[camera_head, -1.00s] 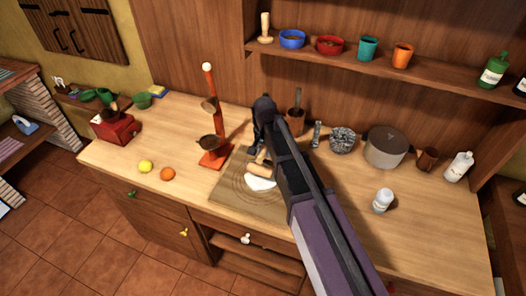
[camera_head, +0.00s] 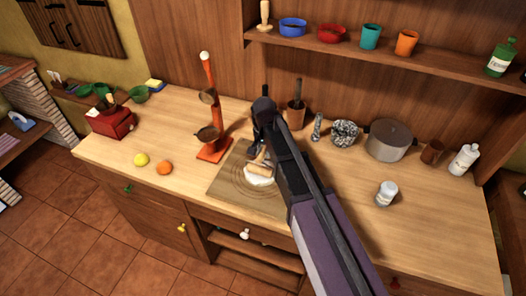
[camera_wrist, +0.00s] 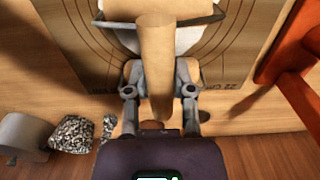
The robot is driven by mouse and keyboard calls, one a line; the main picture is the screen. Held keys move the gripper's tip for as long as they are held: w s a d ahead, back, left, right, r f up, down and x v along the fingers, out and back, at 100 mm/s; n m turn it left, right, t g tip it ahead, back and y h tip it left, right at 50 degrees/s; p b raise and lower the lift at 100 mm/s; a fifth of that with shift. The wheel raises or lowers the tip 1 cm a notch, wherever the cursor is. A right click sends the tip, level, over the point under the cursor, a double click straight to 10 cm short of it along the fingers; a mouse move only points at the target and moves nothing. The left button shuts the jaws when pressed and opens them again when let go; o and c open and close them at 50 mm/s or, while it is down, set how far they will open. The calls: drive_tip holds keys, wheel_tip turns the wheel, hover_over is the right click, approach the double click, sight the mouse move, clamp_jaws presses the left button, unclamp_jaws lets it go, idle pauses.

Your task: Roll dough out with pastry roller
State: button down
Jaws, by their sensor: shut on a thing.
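The wooden pastry roller (camera_head: 260,169) is in my gripper (camera_head: 257,147), above the white dough (camera_head: 257,181) in the head view. In the wrist view, my gripper (camera_wrist: 158,90) is shut around the roller's wooden shaft (camera_wrist: 155,50). A thin grey metal bar crosses near the top there. White dough (camera_wrist: 187,40) shows on both sides of the shaft, which hides its middle. The dough lies on a mat (camera_head: 222,190) with printed rings. Whether the roller touches the dough is hard to tell.
An orange-red stand (camera_head: 212,152) rises close left of the mat. A lemon (camera_head: 141,160) and an orange (camera_head: 164,168) lie further left.

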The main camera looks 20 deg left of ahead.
sight(261, 155)
drive_tip(key=shift+f+b, duration=0.3)
drive_tip(key=shift+b, duration=0.05)
idle(0.6)
drive_tip(key=shift+s, duration=0.1)
drive_tip(key=shift+s+a+r, duration=0.15)
drive_tip(key=shift+s, duration=1.25)
drive_tip(key=shift+s+f, duration=0.2)
drive_tip(key=shift+s, duration=1.4)
drive_tip(key=shift+w, duration=0.15)
drive_tip(key=shift+w, duration=1.45)
drive_tip(key=shift+w, duration=0.15)
